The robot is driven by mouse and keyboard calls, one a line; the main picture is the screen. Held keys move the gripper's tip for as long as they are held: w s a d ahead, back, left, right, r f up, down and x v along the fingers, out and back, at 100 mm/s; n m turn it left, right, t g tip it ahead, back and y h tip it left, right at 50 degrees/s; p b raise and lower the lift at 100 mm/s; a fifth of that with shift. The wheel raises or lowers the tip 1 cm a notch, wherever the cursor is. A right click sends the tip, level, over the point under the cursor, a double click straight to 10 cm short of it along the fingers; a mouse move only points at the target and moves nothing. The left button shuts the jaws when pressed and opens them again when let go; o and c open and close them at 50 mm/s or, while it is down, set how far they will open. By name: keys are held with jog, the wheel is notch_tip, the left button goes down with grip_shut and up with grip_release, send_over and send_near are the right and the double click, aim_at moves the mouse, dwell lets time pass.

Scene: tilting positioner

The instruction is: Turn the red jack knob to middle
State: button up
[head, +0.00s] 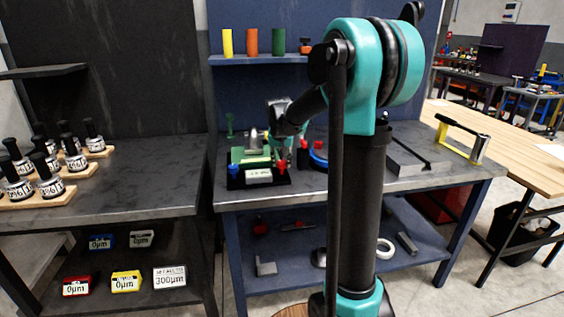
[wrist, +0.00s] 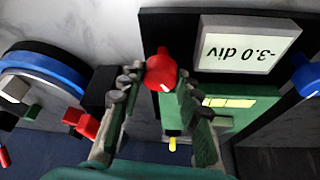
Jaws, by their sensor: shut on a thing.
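The red jack knob (wrist: 160,70) sits between my fingertips in the wrist view, with a white mark on its near side. My gripper (wrist: 160,84) is shut on it, one finger on each side. In the head view the red knob (head: 281,167) is at the right front of the tilting positioner (head: 238,184), below my gripper (head: 283,155). The display (wrist: 248,50) beside the knob reads -3.0 div, upside down in the wrist view. The blue knob (wrist: 307,74) is at the right edge there and at the left front in the head view (head: 233,170).
A blue and black round thing (wrist: 45,68) and a small red piece (wrist: 82,122) lie close to the left finger in the wrist view.

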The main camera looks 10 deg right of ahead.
jog(key=m+h, duration=0.1)
jog(key=m, duration=0.2)
jog(key=m+g+h, duration=0.1)
jog(key=m, duration=0.1)
jog(key=shift+w+a+m, duration=0.1)
jog(key=shift+a+m, duration=0.05)
jog(key=shift+m, duration=0.25)
dwell(0.4)
jog(key=o, duration=1.2)
jog(key=shift+c, duration=0.2)
jog(key=shift+r, duration=0.1)
jog(key=v, duration=1.1)
jog(key=shift+r, duration=0.4)
jog(key=shift+a, duration=0.1)
jog(key=s+d+f+n+y, duration=0.1)
jog(key=s+f+n, duration=0.3)
jog(key=s+f, duration=0.8)
jog(key=s+d+f+n+y, duration=0.2)
jog(key=s+d+f+n, duration=0.2)
jog(key=s+f, duration=0.8)
jog(key=s, duration=0.6)
jog(key=shift+s+f+n+t, duration=0.15)
jog(key=shift+f+n+t, duration=0.15)
jog(key=shift+f+t, duration=0.1)
